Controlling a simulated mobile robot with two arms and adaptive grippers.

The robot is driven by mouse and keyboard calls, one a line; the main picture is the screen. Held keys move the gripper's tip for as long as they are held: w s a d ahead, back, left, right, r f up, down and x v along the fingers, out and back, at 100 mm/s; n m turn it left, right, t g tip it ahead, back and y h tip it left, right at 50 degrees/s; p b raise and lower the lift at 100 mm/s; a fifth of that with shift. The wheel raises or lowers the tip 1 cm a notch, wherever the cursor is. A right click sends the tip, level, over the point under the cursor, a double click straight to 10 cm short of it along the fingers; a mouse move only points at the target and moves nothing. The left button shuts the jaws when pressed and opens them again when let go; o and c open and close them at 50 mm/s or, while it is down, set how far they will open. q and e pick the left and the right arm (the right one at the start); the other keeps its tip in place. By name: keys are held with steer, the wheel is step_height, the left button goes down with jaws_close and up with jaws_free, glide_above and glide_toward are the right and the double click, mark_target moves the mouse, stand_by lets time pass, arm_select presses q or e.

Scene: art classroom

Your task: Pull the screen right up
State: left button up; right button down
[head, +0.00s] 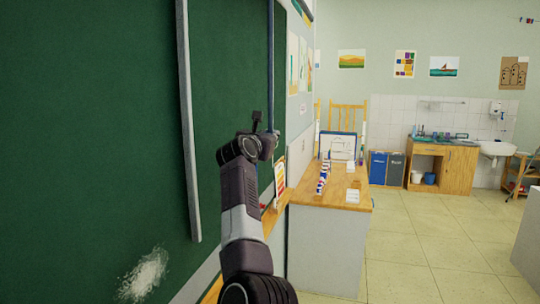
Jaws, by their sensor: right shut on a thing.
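A large dark green board (90,120) fills the left of the head view. A pale grey upright bar (186,110) runs down its face from the top edge of the picture. A thin blue-grey upright rod (271,60) comes down farther right and meets my right gripper (267,140). That gripper is shut on the rod, in front of the board's right part. My fingers hide the exact contact. No separate screen can be told for certain from the board. My left gripper is not in view.
A wooden-topped cabinet (332,192) with a white box (338,147) and small items stands just right of my right arm. The tiled floor (430,240) is clear.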

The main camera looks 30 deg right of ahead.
mark_target(269, 92)
step_height(269, 92, up, 12)
steer(key=p, duration=0.5)
steer(key=shift+r, duration=0.15)
steer(key=shift+r+p, duration=0.35)
steer(key=shift+r, duration=0.15)
steer(key=shift+s+r, duration=0.1)
steer(key=c, duration=2)
jaws_free()
steer(key=shift+o, duration=0.2)
steer(key=shift+f, duration=0.25)
steer(key=v, duration=0.7)
steer(key=shift+s+a, duration=0.1)
steer(key=shift+a, duration=0.05)
